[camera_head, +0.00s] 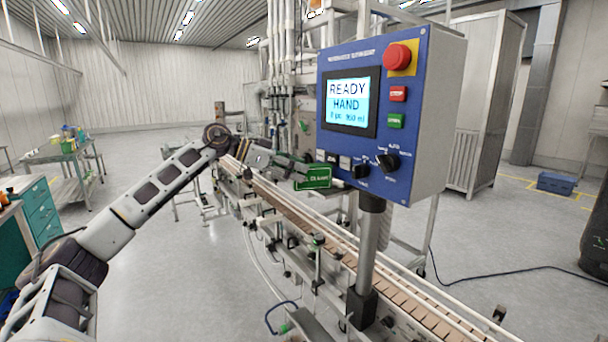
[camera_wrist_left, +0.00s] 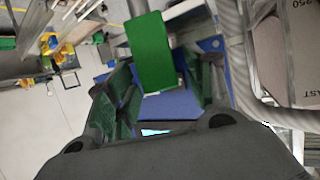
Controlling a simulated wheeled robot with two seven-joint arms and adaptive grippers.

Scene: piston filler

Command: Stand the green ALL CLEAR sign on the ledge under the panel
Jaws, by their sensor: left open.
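The green ALL CLEAR sign (camera_head: 313,177) is upright at the lower left corner of the blue control panel (camera_head: 347,55), its lettered face towards my head camera. In the left wrist view the sign (camera_wrist_left: 152,52) shows as a plain green plate by the fingertips, with the blue panel (camera_wrist_left: 168,105) behind. My left gripper (camera_head: 296,171) is at the sign, level with the panel's bottom edge. Its jaws are open, with a finger on each side in the wrist view (camera_wrist_left: 165,80). I cannot make out the ledge clearly. My right gripper is not in view.
The panel stands on a grey post (camera_head: 367,250) in front of a conveyor (camera_head: 415,297) with rails and clamps. Knobs (camera_head: 388,161) and a red stop button (camera_head: 398,57) stick out of the panel's face.

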